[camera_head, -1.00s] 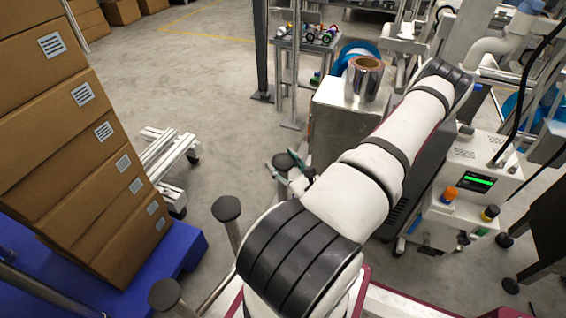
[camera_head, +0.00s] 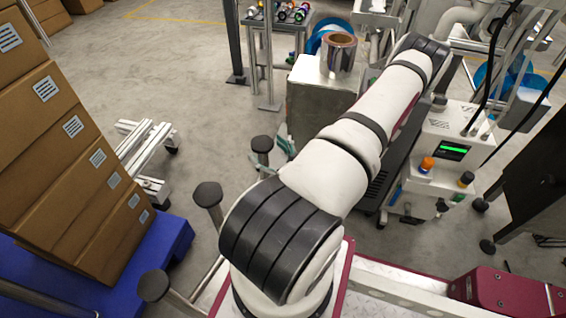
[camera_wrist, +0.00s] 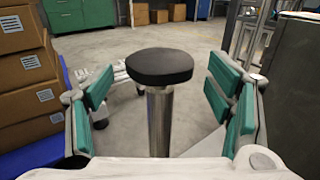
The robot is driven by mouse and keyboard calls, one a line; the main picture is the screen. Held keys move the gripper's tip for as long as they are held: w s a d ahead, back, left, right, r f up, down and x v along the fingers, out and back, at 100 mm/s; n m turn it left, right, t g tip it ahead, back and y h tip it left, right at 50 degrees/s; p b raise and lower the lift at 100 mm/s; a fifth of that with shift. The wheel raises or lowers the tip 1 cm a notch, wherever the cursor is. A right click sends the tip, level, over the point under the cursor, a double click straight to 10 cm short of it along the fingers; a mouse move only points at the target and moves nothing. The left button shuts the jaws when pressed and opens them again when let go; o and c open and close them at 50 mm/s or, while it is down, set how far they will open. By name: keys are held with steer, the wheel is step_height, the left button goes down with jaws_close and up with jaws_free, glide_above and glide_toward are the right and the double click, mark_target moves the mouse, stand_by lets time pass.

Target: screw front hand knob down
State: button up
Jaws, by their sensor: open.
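A hand knob with a flat black round top (camera_wrist: 160,67) on an upright metal post (camera_wrist: 160,120) stands in the middle of the wrist view. My gripper (camera_wrist: 163,98) is open, its green-padded fingers to the left and right of the post with clear gaps on both sides. In the head view, three black-topped posts show: a far knob (camera_head: 262,144), a middle knob (camera_head: 208,194) and a near knob (camera_head: 154,286). My gripper is mostly hidden behind my arm there; a bit of green shows beside the far knob.
Stacked cardboard boxes (camera_head: 60,140) stand on a blue pallet (camera_head: 150,252) at the left. A metal cabinet (camera_head: 310,105) carrying a film roll (camera_head: 338,55) and a machine with a green display (camera_head: 453,150) stand beyond my arm. Floor between boxes and cabinet is mostly clear.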

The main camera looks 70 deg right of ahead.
steer(key=v, duration=0.9)
